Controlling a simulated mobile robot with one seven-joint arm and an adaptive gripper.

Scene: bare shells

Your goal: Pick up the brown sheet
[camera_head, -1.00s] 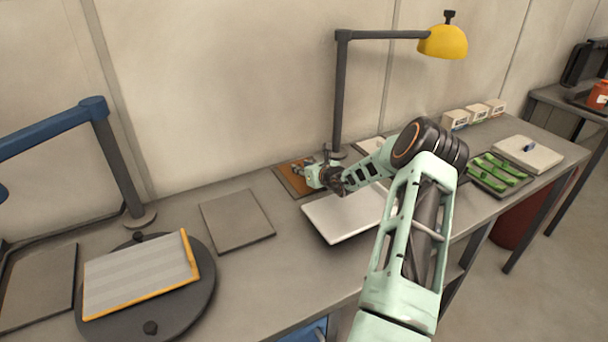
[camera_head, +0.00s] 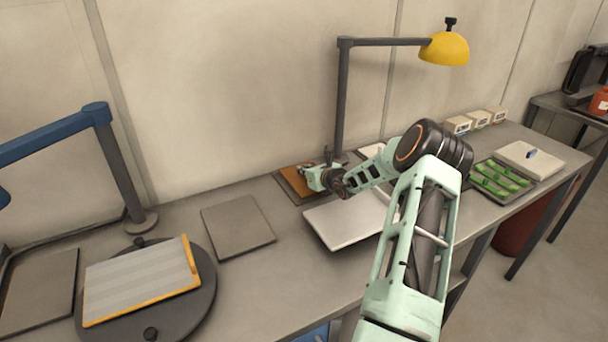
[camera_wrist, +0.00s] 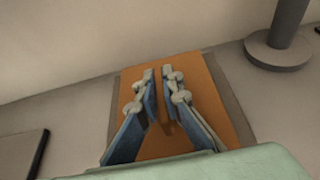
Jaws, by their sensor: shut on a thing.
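The brown sheet (camera_head: 291,181) lies at the back of the workbench, against the wall side, on a dark grey board. It fills the middle of the wrist view (camera_wrist: 211,100), flat and orange-brown, with the grey board showing along its right side. My gripper (camera_wrist: 158,73) is over the sheet, its two blue-and-grey fingers close together and shut on it. In the head view my gripper (camera_head: 306,176) covers the sheet's right part. The exact grip point between the fingertips is hard to make out.
A lamp post (camera_head: 342,100) stands just right of the sheet. A white tray (camera_head: 340,228) lies in front, under my arm. A grey plate (camera_head: 238,228) is to the left, then a round turntable (camera_head: 207,290) with a striped panel. A green-filled tray (camera_head: 500,178) sits right.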

